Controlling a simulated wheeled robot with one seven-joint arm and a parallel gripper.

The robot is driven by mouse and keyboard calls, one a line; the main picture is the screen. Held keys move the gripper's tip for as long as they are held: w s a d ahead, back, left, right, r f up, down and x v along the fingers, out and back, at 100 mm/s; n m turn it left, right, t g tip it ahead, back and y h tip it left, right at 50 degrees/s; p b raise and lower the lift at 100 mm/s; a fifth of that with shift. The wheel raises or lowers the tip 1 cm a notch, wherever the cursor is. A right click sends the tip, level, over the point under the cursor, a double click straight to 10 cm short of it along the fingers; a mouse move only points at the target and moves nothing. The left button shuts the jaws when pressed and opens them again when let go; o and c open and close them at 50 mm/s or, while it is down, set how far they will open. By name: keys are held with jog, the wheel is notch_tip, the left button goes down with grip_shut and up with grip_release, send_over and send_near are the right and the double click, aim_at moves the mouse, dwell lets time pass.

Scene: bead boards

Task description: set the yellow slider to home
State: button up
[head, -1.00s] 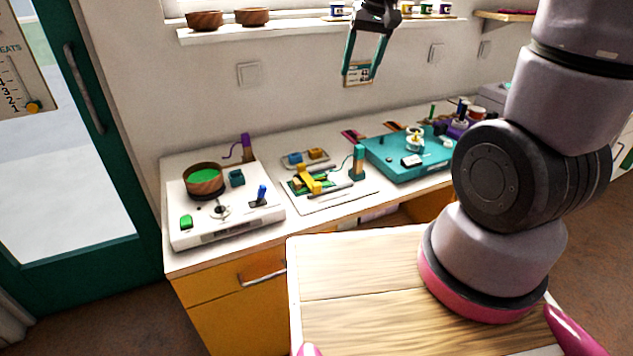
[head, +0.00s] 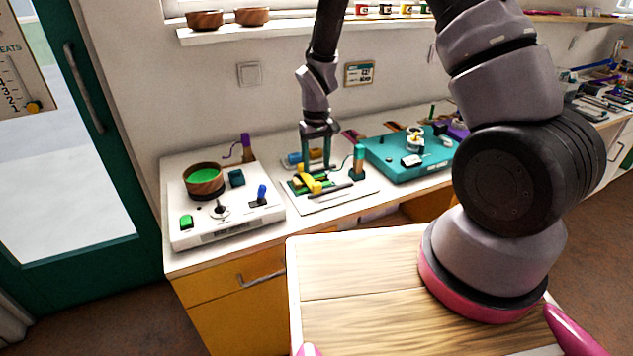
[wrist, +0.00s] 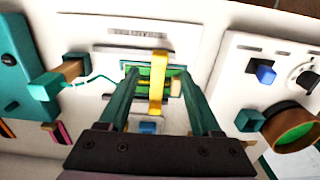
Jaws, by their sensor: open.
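The yellow slider (head: 311,184) is a yellow bar-shaped piece on a white board (head: 335,197) on the counter. In the wrist view the yellow slider (wrist: 158,80) crosses a green slotted plate (wrist: 145,78). My gripper (head: 317,166) points down over the board, at the slider's far side. In the wrist view my gripper (wrist: 157,80) is open, and its two teal fingers lie one on each side of the yellow bar. I cannot tell whether either finger touches it. No home mark can be read.
A teal-topped post (head: 358,162) with a cord stands just right of the slider. A white console (head: 240,222) with a wooden bowl (head: 203,180) is on the left. A teal board (head: 385,165) is on the right. Blue and yellow blocks on a small tray sit behind.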

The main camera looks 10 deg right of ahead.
aim_at(317, 184)
notch_tip(317, 184, down, 7)
dwell(0.3)
grip_shut()
dwell(1.4)
